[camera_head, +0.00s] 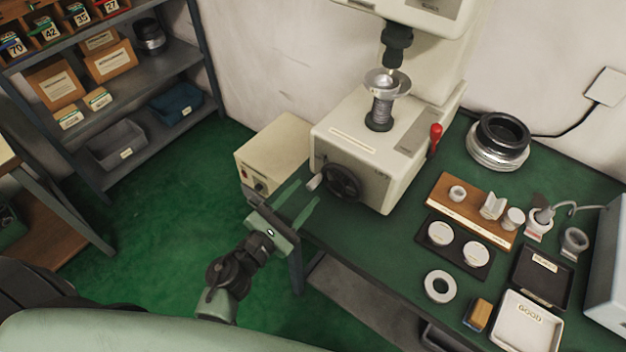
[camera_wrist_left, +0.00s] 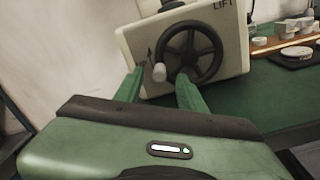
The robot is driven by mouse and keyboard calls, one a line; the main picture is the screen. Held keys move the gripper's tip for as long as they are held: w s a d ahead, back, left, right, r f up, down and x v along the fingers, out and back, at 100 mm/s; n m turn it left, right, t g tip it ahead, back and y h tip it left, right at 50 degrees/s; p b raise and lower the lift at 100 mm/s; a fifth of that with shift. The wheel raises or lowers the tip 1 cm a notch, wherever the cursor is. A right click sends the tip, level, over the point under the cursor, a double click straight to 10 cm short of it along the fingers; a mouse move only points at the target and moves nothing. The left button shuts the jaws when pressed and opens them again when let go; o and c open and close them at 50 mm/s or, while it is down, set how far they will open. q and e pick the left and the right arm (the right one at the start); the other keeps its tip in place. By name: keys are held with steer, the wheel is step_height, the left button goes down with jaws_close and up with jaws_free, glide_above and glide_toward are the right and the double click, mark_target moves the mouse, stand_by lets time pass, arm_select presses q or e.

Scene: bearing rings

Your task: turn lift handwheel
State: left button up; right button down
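The lift handwheel (camera_head: 341,181) is a black spoked wheel on the front face of the cream machine (camera_head: 363,150). A light crank knob (camera_head: 314,183) stands out from its left side. In the left wrist view the handwheel (camera_wrist_left: 190,52) is below the word LIFT, and the knob (camera_wrist_left: 159,72) sits at its lower left. My left gripper (camera_head: 305,198) is open, its green fingers pointing at the wheel from the front left. In the wrist view the knob appears between the two fingertips (camera_wrist_left: 160,80); I cannot tell whether they touch it. My right gripper is not in view.
A cream box (camera_head: 271,158) stands left of the machine, close to my left gripper. A red-knobbed lever (camera_head: 435,134) is on the machine's right side. Rings, trays and a wooden block (camera_head: 441,190) occupy the right of the green bench. The floor at left is clear.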

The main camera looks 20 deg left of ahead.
mark_target(309, 189)
arm_select(q)
steer(key=shift+p+x, duration=0.5)
steer(key=shift+x, duration=1.85)
jaws_close()
